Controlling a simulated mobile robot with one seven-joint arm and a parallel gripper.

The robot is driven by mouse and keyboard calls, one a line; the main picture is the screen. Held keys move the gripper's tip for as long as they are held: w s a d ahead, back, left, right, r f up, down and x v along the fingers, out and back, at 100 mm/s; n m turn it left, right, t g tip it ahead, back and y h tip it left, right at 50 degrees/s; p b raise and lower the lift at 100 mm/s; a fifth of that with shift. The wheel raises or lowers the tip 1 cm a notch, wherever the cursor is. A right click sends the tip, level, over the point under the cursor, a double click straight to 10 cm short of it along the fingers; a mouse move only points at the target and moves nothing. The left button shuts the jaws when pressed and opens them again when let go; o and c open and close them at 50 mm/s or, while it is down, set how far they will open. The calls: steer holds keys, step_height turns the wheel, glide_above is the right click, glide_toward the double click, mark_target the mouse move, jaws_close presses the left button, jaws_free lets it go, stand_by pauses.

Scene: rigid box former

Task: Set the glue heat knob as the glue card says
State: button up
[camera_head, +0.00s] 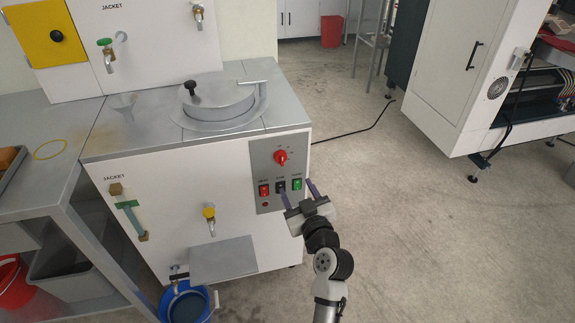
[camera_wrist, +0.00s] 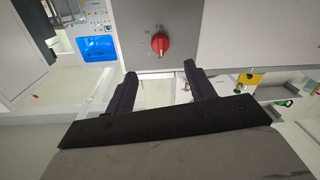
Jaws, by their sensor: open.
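A red rotary knob (camera_head: 281,157) sits at the top of a grey control panel (camera_head: 265,165) on the white machine's front. It also shows in the wrist view as a red knob (camera_wrist: 160,43) with a pale pointer line and tiny marks around it, too small to read. My gripper (camera_head: 296,187) is open and empty, in front of the lower panel, below and slightly right of the knob. In the wrist view its two fingers (camera_wrist: 160,69) are spread, with the knob just beyond the gap and apart from them. I cannot make out a glue card in either view.
Red (camera_head: 264,190), black (camera_head: 280,187) and green (camera_head: 297,184) switches sit below the knob. A lidded round pot (camera_head: 218,100) tops the machine. The floor at right is open, crossed by a black cable.

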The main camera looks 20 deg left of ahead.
mark_target(283, 162)
steer(key=p+x, duration=0.2)
steer(key=x, duration=0.9)
steer(key=shift+w+a, duration=0.1)
steer(key=shift+a, duration=0.05)
steer(key=shift+c, duration=0.3)
steer(key=c, duration=0.9)
